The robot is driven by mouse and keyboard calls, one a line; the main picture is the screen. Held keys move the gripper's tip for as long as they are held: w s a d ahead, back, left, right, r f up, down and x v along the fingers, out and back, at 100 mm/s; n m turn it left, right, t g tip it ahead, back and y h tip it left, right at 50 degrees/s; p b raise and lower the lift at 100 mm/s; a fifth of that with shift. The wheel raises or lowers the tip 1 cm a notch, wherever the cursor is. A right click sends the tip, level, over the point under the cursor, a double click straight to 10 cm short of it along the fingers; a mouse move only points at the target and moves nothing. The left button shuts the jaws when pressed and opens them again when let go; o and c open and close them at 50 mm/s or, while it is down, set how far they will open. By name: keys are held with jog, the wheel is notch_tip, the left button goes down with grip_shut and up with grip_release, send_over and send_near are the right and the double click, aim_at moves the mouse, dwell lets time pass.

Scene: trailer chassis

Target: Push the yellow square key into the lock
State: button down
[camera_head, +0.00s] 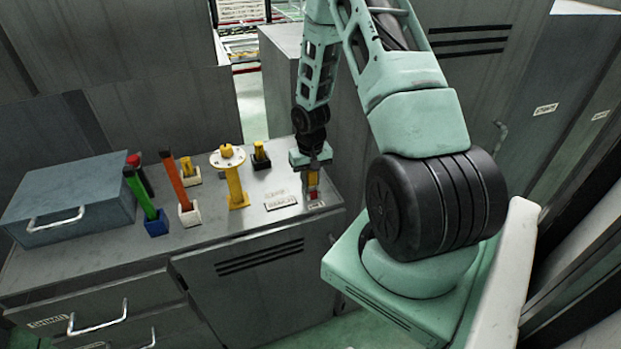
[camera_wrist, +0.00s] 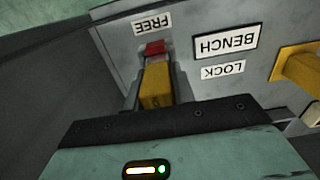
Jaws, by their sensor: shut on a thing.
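My gripper (camera_head: 313,176) points down at the right front part of the bench top. It is shut on the yellow square key (camera_wrist: 157,86), whose yellow body shows between the fingers in the wrist view. A small red part (camera_wrist: 154,48) shows at the key's far end, by the label FREE (camera_wrist: 152,24). I cannot tell whether the red part belongs to the key or to the lock. The lock's opening is hidden. The labels BENCH (camera_wrist: 227,42) and LOCK (camera_wrist: 223,70) lie beside the key.
A yellow post with a round flange (camera_head: 236,180) stands left of my gripper. Further left are an orange stick (camera_head: 174,180), a green stick (camera_head: 139,191) and a blue-grey box (camera_head: 70,205). A small yellow piece in a black holder (camera_head: 260,154) stands behind.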

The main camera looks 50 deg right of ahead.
jog(key=shift+f, duration=0.15)
jog(key=c, duration=1.1)
grip_release()
notch_tip(320, 180, up, 18)
jog(key=b, duration=0.2)
jog(key=shift+f+b, duration=0.25)
jog(key=shift+b, duration=0.05)
jog(key=shift+a, duration=0.1)
